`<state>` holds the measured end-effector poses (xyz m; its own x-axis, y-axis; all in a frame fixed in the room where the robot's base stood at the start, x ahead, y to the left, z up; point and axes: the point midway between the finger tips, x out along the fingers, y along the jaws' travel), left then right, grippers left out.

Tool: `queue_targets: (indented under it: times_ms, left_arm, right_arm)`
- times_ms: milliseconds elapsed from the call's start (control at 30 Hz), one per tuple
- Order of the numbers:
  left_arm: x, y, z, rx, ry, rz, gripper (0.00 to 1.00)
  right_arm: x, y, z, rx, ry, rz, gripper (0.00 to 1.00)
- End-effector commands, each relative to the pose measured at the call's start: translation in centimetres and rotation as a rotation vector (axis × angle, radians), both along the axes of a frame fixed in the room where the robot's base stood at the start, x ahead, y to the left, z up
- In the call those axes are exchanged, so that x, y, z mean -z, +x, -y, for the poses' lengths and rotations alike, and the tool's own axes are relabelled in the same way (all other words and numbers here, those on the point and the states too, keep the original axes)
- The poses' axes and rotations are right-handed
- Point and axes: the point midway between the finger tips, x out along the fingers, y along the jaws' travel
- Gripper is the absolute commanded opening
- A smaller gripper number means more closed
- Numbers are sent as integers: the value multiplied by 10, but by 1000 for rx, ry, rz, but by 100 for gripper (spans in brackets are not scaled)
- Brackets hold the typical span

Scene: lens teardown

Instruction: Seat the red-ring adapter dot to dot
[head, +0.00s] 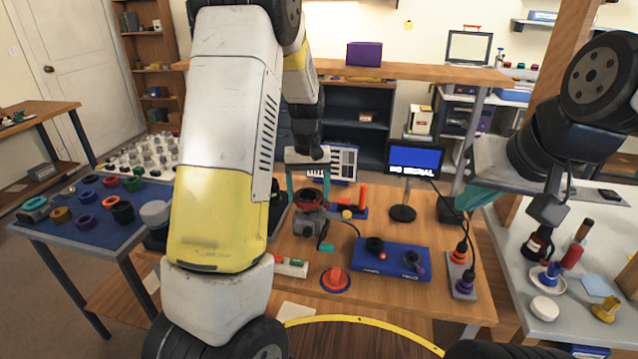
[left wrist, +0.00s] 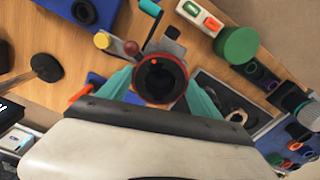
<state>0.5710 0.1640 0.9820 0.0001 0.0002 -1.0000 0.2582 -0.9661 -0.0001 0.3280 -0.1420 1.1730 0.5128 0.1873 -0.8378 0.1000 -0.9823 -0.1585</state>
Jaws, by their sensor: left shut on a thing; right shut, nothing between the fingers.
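The red-ring adapter (head: 309,197), a dark ring with a red band, is between the teal fingers of my left gripper (head: 308,188). In the left wrist view the adapter (left wrist: 160,79) faces the camera, with a small red dot near its upper rim. My left gripper (left wrist: 162,90) is shut on it from both sides. A grey camera-like body (head: 306,223) stands directly below the adapter; I cannot tell whether they touch. Any dot on that body is hidden. My right gripper (head: 484,196) is shut and empty, at the right above the table's edge.
A blue block with black rings (head: 392,262) and a red button (head: 336,280) lie in front. A blue-screen monitor (head: 415,160) stands behind, right. A blue mat (head: 70,237) with several coloured rings is left. A side table with bottles (head: 538,243) is right.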

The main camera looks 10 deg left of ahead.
Motion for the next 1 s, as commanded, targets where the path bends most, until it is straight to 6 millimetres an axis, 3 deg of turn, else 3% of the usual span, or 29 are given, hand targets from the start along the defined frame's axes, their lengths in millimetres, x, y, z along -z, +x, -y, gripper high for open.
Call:
queue_targets:
  times_ms: [1000]
  left_arm:
    - [7,0,0,0,0,1,30]
  right_arm:
    - [0,0,0,0,0,0,0]
